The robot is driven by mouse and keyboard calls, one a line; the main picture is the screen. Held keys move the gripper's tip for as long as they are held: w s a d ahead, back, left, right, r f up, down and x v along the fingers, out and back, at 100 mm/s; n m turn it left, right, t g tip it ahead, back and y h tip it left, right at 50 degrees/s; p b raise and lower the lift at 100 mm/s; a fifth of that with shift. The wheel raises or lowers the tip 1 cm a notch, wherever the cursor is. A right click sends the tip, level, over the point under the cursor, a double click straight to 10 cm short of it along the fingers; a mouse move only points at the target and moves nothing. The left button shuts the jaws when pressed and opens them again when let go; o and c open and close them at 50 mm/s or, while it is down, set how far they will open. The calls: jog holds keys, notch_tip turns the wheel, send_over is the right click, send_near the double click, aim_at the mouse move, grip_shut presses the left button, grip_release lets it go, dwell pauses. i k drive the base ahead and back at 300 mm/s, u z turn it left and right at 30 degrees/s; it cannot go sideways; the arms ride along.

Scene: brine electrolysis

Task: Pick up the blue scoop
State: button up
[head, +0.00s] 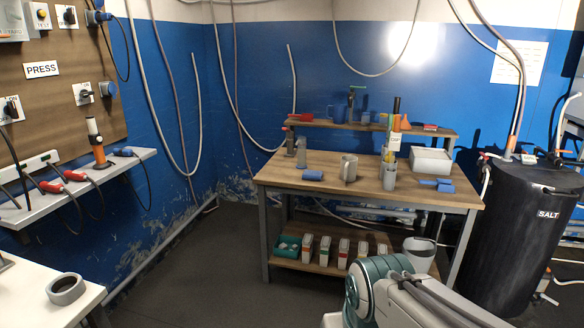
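Two blue objects lie on the wooden workbench (270,178). One blue object (437,185) lies at the right end, in front of a white box; its flat, stepped shape looks most like the blue scoop. The other blue piece (312,174) lies at the left part of the bench top and looks short and rounded; I cannot tell for sure which is the scoop. Nothing touches either of them. Part of my arm shows at the bottom right, below and in front of the bench. My gripper is outside the picture.
A metal mug (349,168) and a container of upright tools (389,176) stand mid-bench, near the white box (430,161). A raised shelf (370,127) holds a red tool and blue cups. A black SALT tank (510,235) stands right. The floor at left is clear.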

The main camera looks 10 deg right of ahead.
aim_at(437, 185)
jog(key=z, duration=0.35)
jog(key=i, duration=1.55)
jog(key=z, duration=1.05)
jog(key=i, duration=1.75)
jog(key=z, duration=0.5)
